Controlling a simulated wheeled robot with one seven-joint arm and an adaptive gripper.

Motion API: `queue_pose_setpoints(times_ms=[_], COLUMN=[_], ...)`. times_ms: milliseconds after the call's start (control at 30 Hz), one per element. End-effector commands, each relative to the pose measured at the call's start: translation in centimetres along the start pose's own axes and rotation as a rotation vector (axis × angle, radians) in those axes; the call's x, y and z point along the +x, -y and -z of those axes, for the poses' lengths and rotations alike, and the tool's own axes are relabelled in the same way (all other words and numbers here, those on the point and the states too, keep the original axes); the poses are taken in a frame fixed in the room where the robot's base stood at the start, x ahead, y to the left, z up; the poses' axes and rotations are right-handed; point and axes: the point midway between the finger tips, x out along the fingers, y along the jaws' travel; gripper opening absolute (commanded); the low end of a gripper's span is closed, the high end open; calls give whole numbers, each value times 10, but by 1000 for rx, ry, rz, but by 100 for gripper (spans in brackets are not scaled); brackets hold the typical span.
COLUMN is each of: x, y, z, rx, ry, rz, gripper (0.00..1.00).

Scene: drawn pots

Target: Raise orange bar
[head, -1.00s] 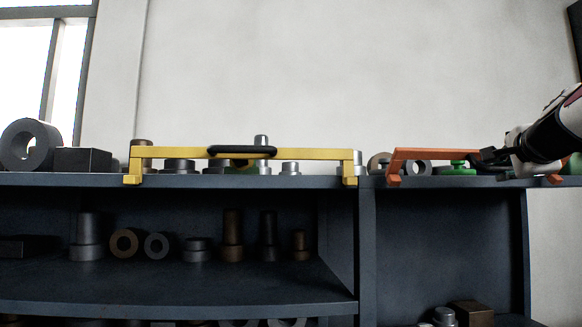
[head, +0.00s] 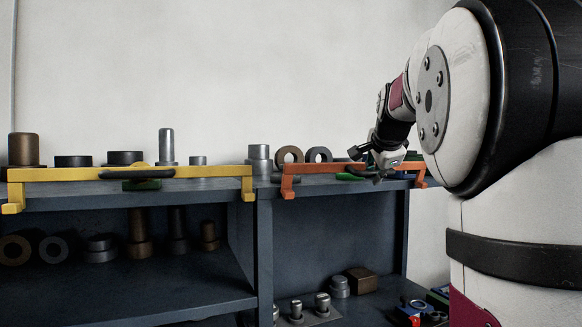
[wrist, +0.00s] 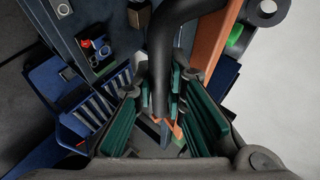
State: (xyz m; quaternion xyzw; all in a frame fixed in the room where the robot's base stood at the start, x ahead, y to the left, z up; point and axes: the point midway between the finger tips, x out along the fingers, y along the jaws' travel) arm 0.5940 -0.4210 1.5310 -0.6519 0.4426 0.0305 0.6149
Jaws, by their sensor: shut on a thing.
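The orange bar (head: 325,168) lies along the front edge of the shelf top at the right in the head view, with its end feet at the edge. It also shows in the wrist view (wrist: 209,48), running down past the fingers. My gripper (head: 380,172) is at the right half of the bar. In the wrist view my gripper (wrist: 163,95) has its green-padded fingers on both sides of a curved black handle (wrist: 166,50) and is shut on it. The handle's far end is hidden, and I cannot tell whether the bar is clear of the shelf.
A yellow bar (head: 75,174) with a black grip spans the shelf edge to the left. Several metal cylinders and rings stand behind the bars, including a tall silver one (head: 166,147). A green part (head: 349,177) lies near my gripper. A brown block (head: 362,280) sits lower down.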

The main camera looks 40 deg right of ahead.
Motion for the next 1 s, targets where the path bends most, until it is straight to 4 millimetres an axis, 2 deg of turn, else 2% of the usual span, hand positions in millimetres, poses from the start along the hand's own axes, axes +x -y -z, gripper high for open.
queue_pose_setpoints(times_ms=[100,500,1000], x=[-2,3,5], y=[9,19,21], z=[0,-1,-3], rx=[-31,-101,-120], ry=[0,-1,1], rz=[-63,-240,-284], gripper=[0,0,0])
